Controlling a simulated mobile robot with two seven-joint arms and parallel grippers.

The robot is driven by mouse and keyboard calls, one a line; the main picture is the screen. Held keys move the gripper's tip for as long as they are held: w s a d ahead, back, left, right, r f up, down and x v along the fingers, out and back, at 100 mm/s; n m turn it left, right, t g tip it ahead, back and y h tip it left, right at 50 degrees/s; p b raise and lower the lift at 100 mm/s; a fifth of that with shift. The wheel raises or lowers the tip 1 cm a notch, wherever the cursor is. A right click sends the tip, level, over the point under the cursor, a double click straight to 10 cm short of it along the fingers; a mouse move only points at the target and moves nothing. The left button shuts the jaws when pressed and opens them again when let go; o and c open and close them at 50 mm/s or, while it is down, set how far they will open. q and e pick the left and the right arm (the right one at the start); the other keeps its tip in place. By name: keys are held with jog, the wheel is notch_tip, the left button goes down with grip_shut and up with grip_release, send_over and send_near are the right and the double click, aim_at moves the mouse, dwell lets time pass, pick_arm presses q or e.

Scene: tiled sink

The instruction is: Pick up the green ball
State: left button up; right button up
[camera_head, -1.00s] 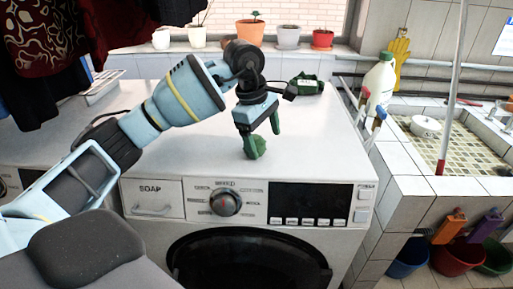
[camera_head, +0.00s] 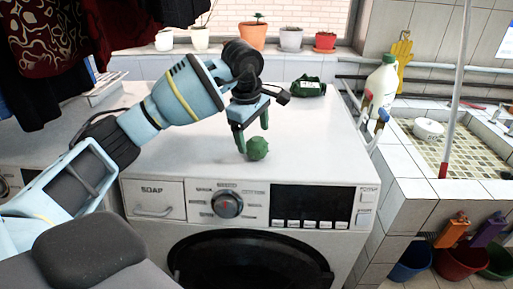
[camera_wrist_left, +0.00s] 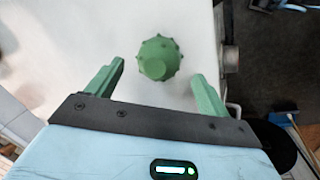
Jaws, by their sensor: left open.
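The green ball (camera_head: 257,148) is small and studded and rests on the white top of the washing machine (camera_head: 190,150), near its front edge. My left gripper (camera_head: 253,139) is open above and just behind the ball, with its green fingers pointing down. In the left wrist view the ball (camera_wrist_left: 159,58) lies beyond the fingertips and between their lines, a little left of the middle. Nothing is between the fingers of the left gripper (camera_wrist_left: 159,80). My right gripper does not show.
A dark green packet (camera_head: 308,86) lies at the back of the machine top. A white bottle (camera_head: 381,84) stands to the right by the tiled sink (camera_head: 450,150). The machine top around the ball is clear.

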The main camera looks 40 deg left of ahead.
aim_at(255, 139)
pick_arm(q)
jog(key=f, duration=0.2)
jog(key=w+f, duration=0.1)
jog(key=f, duration=0.1)
jog(key=shift+s, duration=0.1)
jog(key=c, duration=1.1)
jog(key=shift+r, duration=0.2)
